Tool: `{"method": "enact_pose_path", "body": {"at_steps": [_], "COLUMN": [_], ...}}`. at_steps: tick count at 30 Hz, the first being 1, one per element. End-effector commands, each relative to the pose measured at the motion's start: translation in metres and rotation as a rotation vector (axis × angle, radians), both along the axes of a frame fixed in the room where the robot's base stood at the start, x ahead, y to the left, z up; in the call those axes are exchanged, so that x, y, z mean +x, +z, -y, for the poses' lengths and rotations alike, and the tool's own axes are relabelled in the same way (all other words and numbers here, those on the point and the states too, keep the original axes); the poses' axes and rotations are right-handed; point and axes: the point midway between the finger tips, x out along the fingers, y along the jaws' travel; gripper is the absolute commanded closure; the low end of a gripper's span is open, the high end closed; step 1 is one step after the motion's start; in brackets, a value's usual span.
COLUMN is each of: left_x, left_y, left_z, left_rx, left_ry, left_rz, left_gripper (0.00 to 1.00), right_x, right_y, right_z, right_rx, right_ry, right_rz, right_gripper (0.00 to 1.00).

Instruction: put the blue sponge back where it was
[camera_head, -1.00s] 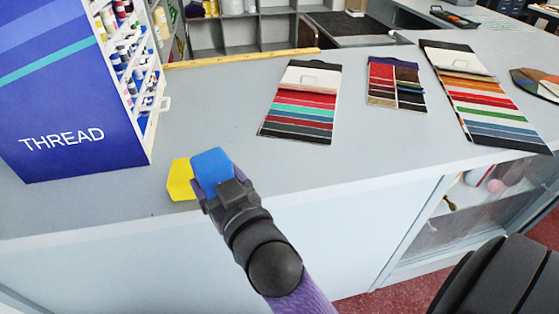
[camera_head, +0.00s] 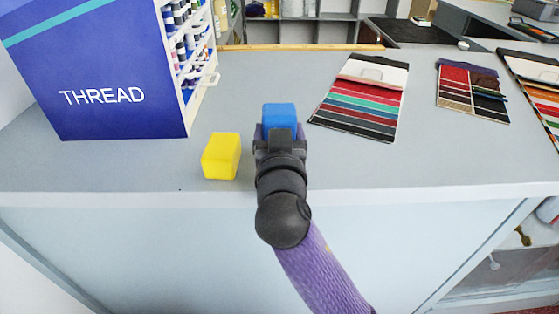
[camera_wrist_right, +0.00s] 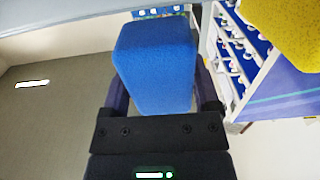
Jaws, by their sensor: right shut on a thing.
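The blue sponge (camera_head: 279,115) is a small block held in the jaws of my right gripper (camera_head: 279,138), at the front part of the counter. In the right wrist view the blue sponge (camera_wrist_right: 158,62) sits between the two fingers of my right gripper (camera_wrist_right: 160,95). A yellow sponge (camera_head: 221,156) stands on the counter just left of the gripper, apart from the blue one. Its edge shows at the upper right of the wrist view (camera_wrist_right: 285,28). I cannot tell whether the blue sponge touches the counter. My left gripper is not in view.
A blue thread display (camera_head: 110,85) stands at the left of the grey counter (camera_head: 400,170). Colour swatch cards (camera_head: 362,100) and (camera_head: 472,92) lie to the right. A wooden strip (camera_head: 300,47) runs along the back. Counter between the sponges and the strip is clear.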

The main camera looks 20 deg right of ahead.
Motion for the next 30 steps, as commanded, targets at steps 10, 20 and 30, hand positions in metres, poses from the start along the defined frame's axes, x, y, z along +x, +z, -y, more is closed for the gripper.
{"method": "enact_pose_path", "body": {"at_steps": [10,20,30], "left_x": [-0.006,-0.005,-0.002], "left_y": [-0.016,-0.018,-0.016], "left_z": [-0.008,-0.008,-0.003], "left_rx": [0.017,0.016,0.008], "left_ry": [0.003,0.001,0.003], "left_rz": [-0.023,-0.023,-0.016], "left_gripper": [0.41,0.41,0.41], "right_x": [0.000,0.000,0.000], "right_y": [-0.035,-0.037,-0.034], "right_z": [0.000,0.000,0.001], "right_rx": [-0.001,-0.001,0.000], "right_ry": [0.001,0.001,0.002], "right_rz": [0.000,0.000,-0.001], "right_gripper": [0.69,0.00,0.00]}}
